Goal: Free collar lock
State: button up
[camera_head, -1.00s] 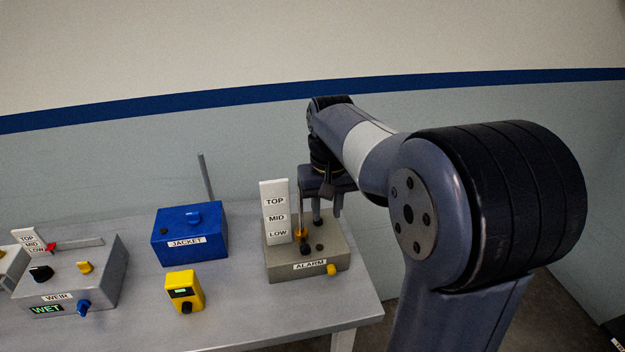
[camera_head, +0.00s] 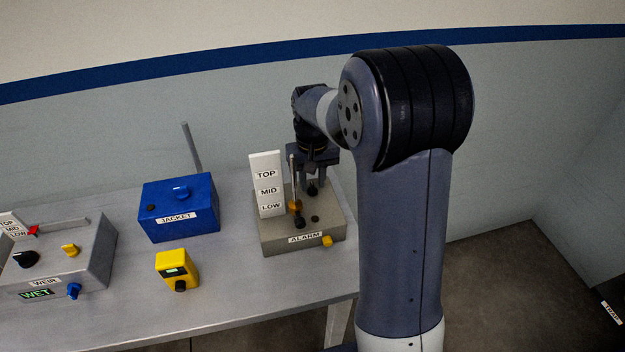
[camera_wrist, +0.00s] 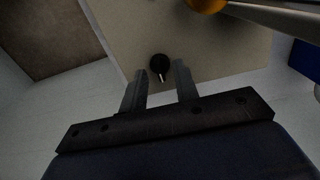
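The grey ALARM box (camera_head: 275,236) stands at the table's right end, with a white TOP/MID/LOW plate (camera_head: 266,184) and a thin upright rod (camera_head: 292,172). An orange collar (camera_head: 295,206) sits low on the rod; its edge shows in the wrist view (camera_wrist: 205,4). A round black knob with a white pointer line (camera_wrist: 159,66) is on the box's top face. My gripper (camera_wrist: 160,72) is open above the box, its fingertips appearing on either side of this knob. I cannot tell whether they touch it. In the head view my gripper (camera_head: 312,182) is behind the rod.
The blue JACKET box (camera_head: 178,208), yellow handheld-like unit (camera_head: 176,270) and grey WEIR box (camera_head: 62,262) stand to the left. Bare table (camera_head: 235,290) lies in front. A yellow knob (camera_head: 327,241) sticks out of the ALARM box's front. The rod and plate stand close to my gripper.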

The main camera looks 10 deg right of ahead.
jog(key=shift+f, duration=0.4)
jog(key=shift+c, duration=0.2)
grip_shut()
